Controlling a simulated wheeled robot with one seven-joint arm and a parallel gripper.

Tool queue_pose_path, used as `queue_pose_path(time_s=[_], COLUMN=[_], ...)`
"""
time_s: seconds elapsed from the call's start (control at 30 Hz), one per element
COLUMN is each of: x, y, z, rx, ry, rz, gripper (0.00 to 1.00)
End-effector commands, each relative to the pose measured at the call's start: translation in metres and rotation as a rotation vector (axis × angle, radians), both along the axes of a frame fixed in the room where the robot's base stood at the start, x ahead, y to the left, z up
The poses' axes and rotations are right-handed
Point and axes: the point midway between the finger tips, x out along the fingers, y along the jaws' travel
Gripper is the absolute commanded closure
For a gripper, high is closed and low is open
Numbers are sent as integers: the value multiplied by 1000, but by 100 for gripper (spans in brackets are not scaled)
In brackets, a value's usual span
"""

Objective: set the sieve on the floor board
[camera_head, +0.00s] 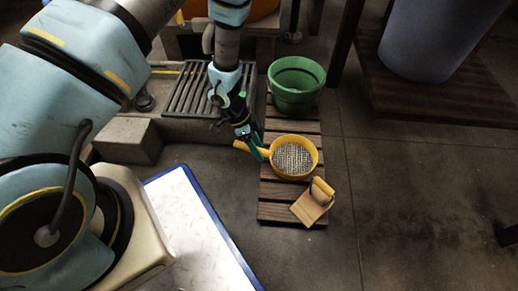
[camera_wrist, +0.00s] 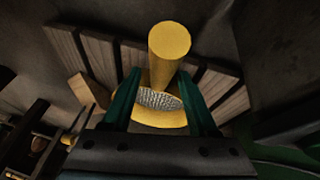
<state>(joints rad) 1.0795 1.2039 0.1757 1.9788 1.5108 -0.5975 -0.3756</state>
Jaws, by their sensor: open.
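The yellow sieve (camera_head: 294,157) with a grey mesh rests on the slatted wooden floor board (camera_head: 278,213), and its round handle points left. My gripper (camera_head: 257,153) is open at the handle, with its green fingers close to where the handle meets the rim. In the wrist view the fingers (camera_wrist: 160,74) stand on either side of the sieve, and the yellow handle (camera_wrist: 170,42) shows between and beyond them. I cannot tell whether a finger touches it. Part of the sieve's rim is hidden by the fingers.
A green bucket (camera_head: 296,84) stands on the far end of the board. A concrete trough with a grate (camera_head: 200,88) is at the left. The floor right of the board is clear.

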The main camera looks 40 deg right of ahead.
Motion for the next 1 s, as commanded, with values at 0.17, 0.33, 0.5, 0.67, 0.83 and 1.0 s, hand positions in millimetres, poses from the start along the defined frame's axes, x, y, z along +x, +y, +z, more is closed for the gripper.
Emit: queue_pose_path(time_s=[0.17,0.33,0.5,0.67,0.83,1.0], x=[14,26,35,39,39,39], y=[8,16,22,24,25,25], z=[41,73,93,101,101,101], rx=[-1,-1,0,0,0,0], ry=[-1,-1,-1,0,0,0], rz=[3,2,1,0,0,0], gripper=[41,41,41,41,41,41])
